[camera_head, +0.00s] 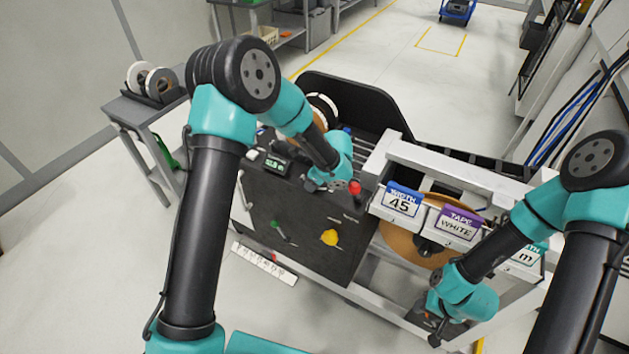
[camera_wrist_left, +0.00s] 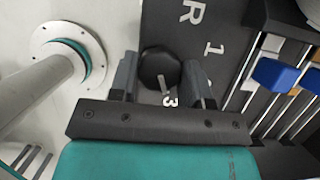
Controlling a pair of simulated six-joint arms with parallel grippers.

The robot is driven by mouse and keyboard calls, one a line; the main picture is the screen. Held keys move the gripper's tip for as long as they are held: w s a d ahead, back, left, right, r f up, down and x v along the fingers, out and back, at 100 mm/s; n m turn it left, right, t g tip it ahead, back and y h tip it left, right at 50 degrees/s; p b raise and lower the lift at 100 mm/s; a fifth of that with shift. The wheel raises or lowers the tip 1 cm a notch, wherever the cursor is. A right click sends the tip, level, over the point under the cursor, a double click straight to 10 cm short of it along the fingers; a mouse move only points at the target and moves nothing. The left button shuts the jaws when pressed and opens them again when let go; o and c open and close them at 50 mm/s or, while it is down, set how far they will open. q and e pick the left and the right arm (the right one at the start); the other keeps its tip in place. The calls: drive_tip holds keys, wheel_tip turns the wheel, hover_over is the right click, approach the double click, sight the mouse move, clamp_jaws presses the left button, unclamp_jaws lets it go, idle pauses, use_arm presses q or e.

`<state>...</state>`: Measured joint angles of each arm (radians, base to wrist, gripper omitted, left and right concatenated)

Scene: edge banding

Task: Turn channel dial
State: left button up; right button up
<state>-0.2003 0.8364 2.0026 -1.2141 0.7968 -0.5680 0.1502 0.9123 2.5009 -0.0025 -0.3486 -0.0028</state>
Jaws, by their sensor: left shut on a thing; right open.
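The channel dial (camera_wrist_left: 158,66) is a round black knob in the left wrist view, on a dark panel marked R, 1 and 3. My left gripper (camera_wrist_left: 161,80) has one finger on each side of the knob and is shut on it. In the head view my left gripper (camera_head: 316,184) is at the top of the dark machine panel (camera_head: 295,215), and the dial is hidden there behind it. My right gripper (camera_head: 436,330) is open and empty, low at the front right beside the machine frame.
A red knob (camera_head: 355,187) stands close to the left gripper. Signs for width 45 (camera_head: 401,200) and white tape (camera_head: 456,224) are to the right. A blue part (camera_wrist_left: 275,74) lies right of the dial.

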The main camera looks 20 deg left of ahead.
use_arm(q)
drive_tip(key=o, duration=0.9)
drive_tip(key=v, duration=1.7)
drive_tip(key=shift+r, duration=0.15)
drive_tip(key=shift+d, duration=0.1)
drive_tip(key=s+a+f+n+g+h, duration=0.1)
drive_tip(key=s+a+f+n+h, duration=0.15)
drive_tip(key=s+f+n, duration=0.6)
drive_tip(key=s+a+f+n+g+h, duration=0.1)
drive_tip(key=s+a+f+g+h, duration=0.2)
drive_tip(key=f, duration=1)
drive_tip(key=s+a+f+n+t+h, duration=0.1)
drive_tip(key=s+a+f+n, duration=0.2)
drive_tip(key=s+n, duration=0.3)
drive_tip(key=s+a+f+n+t+h, duration=0.1)
drive_tip(key=s+a+f+n+t, duration=0.1)
drive_tip(key=s+f+n, duration=0.4)
drive_tip(key=shift+s+a+n+t, duration=0.3)
drive_tip(key=shift+s+a+n, duration=0.15)
drive_tip(key=shift+s+n, duration=0.25)
